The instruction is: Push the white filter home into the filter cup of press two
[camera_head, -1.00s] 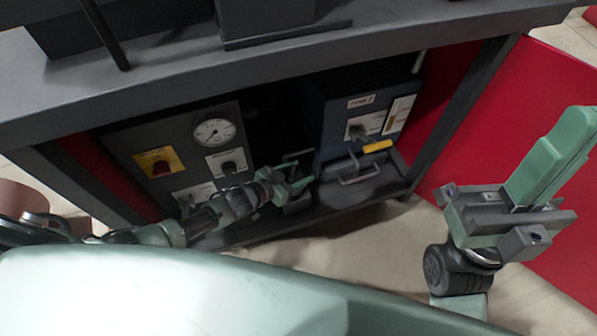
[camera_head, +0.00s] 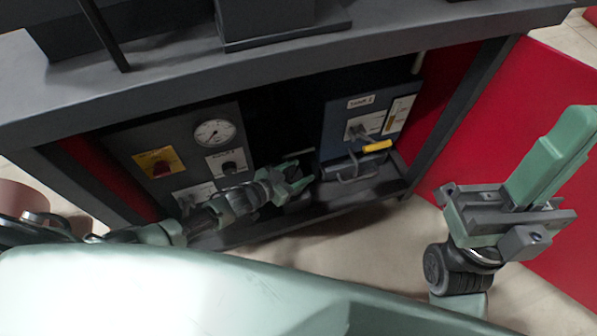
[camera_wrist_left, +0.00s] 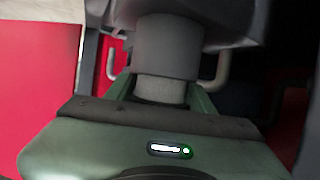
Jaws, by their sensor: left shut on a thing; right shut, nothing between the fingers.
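My left gripper (camera_head: 306,181) reaches into the dark bay under the bench. In the left wrist view its green fingers (camera_wrist_left: 203,101) are shut on a short, pale grey, textured cylinder, which I take to be the white filter (camera_wrist_left: 160,90). The filter's far end meets a wider grey round part, seemingly the filter cup (camera_wrist_left: 167,46) of press two. The filter looks partly inside it or against it; how deep I cannot tell. In the head view the filter and cup are hidden in the dark. My right gripper (camera_head: 578,122) is shut and empty, raised at the right.
A gauge panel (camera_head: 222,165) stands left of the bay, and a blue "TANK 2" panel (camera_head: 340,128) right of it. A yellow-handled lever (camera_head: 376,147) and a grey pull handle (camera_head: 358,179) stick out close to my left gripper. A red panel (camera_head: 500,110) stands right.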

